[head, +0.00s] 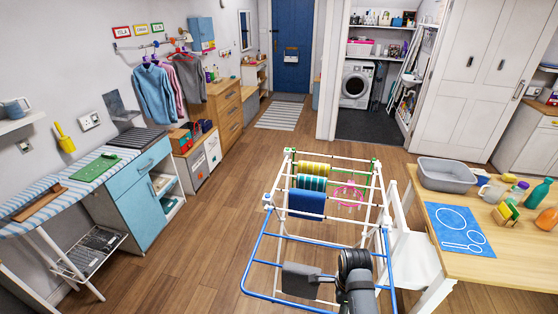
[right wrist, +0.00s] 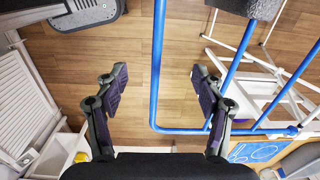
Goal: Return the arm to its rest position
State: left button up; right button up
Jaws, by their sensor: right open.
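My right arm (head: 356,285) comes up from the bottom of the head view, in front of the drying rack; its gripper fingers cannot be made out there. In the right wrist view my right gripper (right wrist: 160,88) is open with nothing between its fingers, above wooden floor. A blue rail of the rack (right wrist: 157,60) runs across the view between the fingers; whether it touches them cannot be told. The white and blue rack (head: 262,262) holds yellow, green and blue cloths on its upper bars, and a grey cloth (head: 300,280) hangs low. My left gripper is not in view.
A wooden table (head: 465,268) with a grey tub (head: 447,174), blue mat (head: 459,230) and bottles stands to the right. A white chair (head: 410,250) stands between rack and table. An ironing board (head: 75,187) and blue cabinet (head: 140,200) line the left. Floor between is clear.

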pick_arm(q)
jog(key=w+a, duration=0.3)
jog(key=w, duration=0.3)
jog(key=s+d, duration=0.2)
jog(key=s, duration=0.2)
pick_arm(e)
jog(key=s+d+r+n+t, duration=0.1)
jog(key=s+d+r+n, duration=0.15)
jog(key=n, duration=0.45)
jog(key=s+d+r+n+t+h, duration=0.1)
jog(key=s+r+n, duration=0.1)
jog(key=s+n, duration=0.35)
jog(key=s+d+r+n+t, duration=0.1)
jog(key=s+d+r+n, duration=0.1)
jog(key=n, duration=0.6)
notch_tip(320, 180, down, 30)
jog(key=s+d+b, duration=0.2)
jog(key=d+b, duration=0.1)
jog(key=b, duration=0.2)
pick_arm(q)
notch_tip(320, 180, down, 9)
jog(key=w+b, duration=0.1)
jog(key=b, duration=0.3)
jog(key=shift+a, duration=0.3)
pick_arm(e)
jog(key=s+f+g, duration=0.2)
jog(key=s+f, duration=1.7)
jog(key=f, duration=0.2)
jog(key=shift+d+f, duration=0.25)
jog(key=shift+d, duration=0.2)
